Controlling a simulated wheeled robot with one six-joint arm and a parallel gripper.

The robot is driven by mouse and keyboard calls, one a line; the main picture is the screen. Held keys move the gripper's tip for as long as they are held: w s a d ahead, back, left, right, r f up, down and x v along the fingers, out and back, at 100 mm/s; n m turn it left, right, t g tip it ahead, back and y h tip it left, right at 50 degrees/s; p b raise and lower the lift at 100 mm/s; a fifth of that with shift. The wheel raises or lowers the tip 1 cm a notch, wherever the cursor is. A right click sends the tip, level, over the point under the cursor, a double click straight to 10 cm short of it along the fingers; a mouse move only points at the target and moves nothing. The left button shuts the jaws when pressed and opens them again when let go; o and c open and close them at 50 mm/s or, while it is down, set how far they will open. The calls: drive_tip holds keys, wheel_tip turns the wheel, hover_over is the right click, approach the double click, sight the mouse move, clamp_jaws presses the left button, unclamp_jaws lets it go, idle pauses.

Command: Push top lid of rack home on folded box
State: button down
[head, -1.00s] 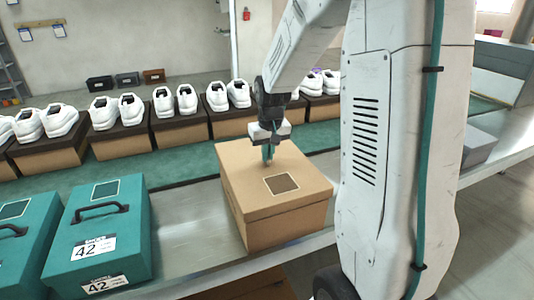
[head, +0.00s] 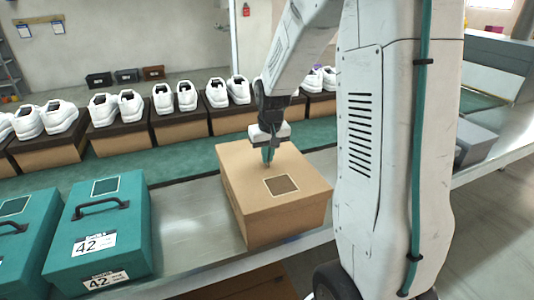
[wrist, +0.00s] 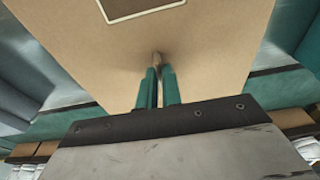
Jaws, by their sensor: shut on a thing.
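The tan cardboard box (head: 290,221) stands upright on the metal bench, its lid (head: 243,178) covering the top. The lid bears a dark brown square label with a pale border (head: 282,185). My gripper (head: 267,157) points down at the far part of the lid. In the wrist view its teal fingers (wrist: 158,80) are close together, with a small brown tab (wrist: 157,58) between their tips at the lid surface. I cannot tell how the tab joins the lid, nor whether a gap is left under the lid's rim.
Two teal boxes with black handles and "42" labels, the nearer one (head: 100,230), stand left on the bench (head: 185,215). White shoes on boxes line the green strip (head: 120,169) behind. A grey box (head: 476,145) lies right, beyond my arm. Bare bench separates the teal and tan boxes.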

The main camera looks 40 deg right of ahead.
drive_tip(key=shift+f, duration=1.05)
drive_tip(key=c, duration=1.5)
unclamp_jaws()
drive_tip(key=shift+r, duration=0.15)
drive_tip(key=r, duration=0.5)
drive_tip(key=s+r, duration=0.1)
drive_tip(key=r, duration=0.1)
drive_tip(key=shift+a+r, duration=0.2)
drive_tip(key=shift+r, duration=0.05)
drive_tip(key=shift+g, duration=0.8)
drive_tip(key=s, duration=0.1)
drive_tip(key=s+a, duration=0.1)
drive_tip(key=s, duration=0.1)
drive_tip(key=s+a, duration=0.1)
drive_tip(key=shift+s+f, duration=0.25)
drive_tip(key=shift+s, duration=0.05)
drive_tip(key=s+a+r+n, duration=0.1)
drive_tip(key=s+a+r, duration=0.2)
drive_tip(key=s, duration=0.4)
drive_tip(key=s+a+r+n, duration=0.1)
drive_tip(key=s+a+r, duration=0.2)
drive_tip(key=s+a, duration=0.3)
drive_tip(key=s+a+r+n+t, duration=0.1)
drive_tip(key=s+a+r, duration=0.2)
drive_tip(key=s+a, duration=0.2)
drive_tip(key=s, duration=0.3)
drive_tip(key=shift+a+r, duration=0.2)
